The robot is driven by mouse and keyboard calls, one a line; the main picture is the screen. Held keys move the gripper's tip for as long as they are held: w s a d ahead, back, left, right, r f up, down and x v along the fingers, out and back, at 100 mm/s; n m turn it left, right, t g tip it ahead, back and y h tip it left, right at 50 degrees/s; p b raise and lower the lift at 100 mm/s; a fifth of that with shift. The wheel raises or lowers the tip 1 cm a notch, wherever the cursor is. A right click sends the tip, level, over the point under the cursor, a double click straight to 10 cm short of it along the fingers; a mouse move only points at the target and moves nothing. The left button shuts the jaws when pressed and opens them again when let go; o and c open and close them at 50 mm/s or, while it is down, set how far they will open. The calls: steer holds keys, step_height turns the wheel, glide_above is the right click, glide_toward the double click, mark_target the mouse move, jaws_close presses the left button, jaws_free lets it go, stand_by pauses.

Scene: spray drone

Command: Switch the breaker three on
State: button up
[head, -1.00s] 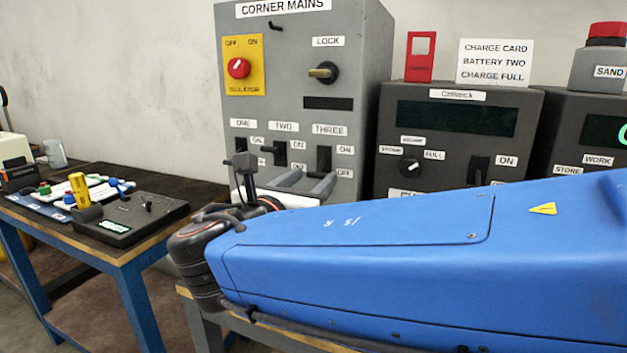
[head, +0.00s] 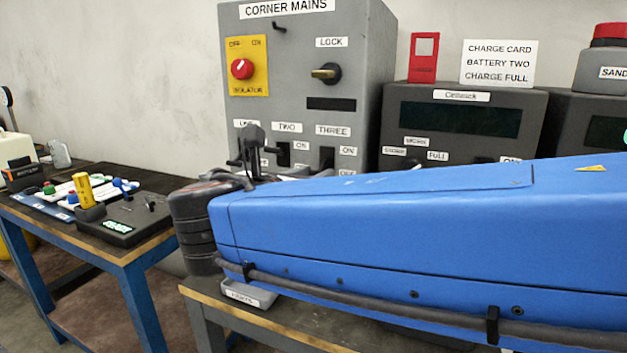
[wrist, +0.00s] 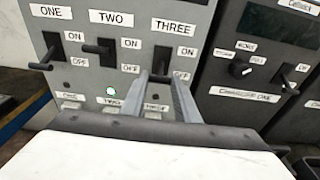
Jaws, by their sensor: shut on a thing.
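The breaker three (wrist: 163,58) is a dark slot with a black lever on the grey CORNER MAINS panel (wrist: 133,75); its lever is down by the OFF label. It also shows in the head view (head: 327,156), its lower part hidden behind my arm. My gripper (wrist: 161,79) has its two grey fingers around the end of this lever, shut on it. The breaker one lever (wrist: 40,66) is down by OFF.
The yellow-backed red isolator knob (head: 242,69) and the LOCK key switch (head: 325,73) are higher on the panel. A dark charger box (head: 455,125) stands close on the right. A blue-legged table (head: 128,265) with small tools is at the left.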

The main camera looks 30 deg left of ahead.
mark_target(323, 164)
step_height(323, 164, up, 3)
steer(key=g, duration=0.4)
steer(key=shift+w+h, duration=0.1)
steer(key=shift+h, duration=0.2)
steer(key=shift+w+a+r+g, duration=0.1)
steer(key=shift+w+r+g, duration=0.1)
steer(key=shift+r+g, duration=0.4)
steer(key=shift+w+d+r+g, duration=0.1)
steer(key=shift+w+r+g, duration=0.05)
steer(key=shift+g, duration=0.7)
steer(key=shift+w+a+r+g, duration=0.1)
steer(key=shift+w+r+g, duration=0.1)
steer(key=shift+r+g, duration=0.4)
steer(key=shift+f+g, duration=0.2)
steer(key=shift+g, duration=0.05)
steer(key=o, duration=1)
steer(key=shift+o, duration=0.2)
steer(key=v, duration=1.7)
steer(key=shift+a+r, duration=0.15)
steer(key=shift+r, duration=0.05)
steer(key=shift+s, duration=0.1)
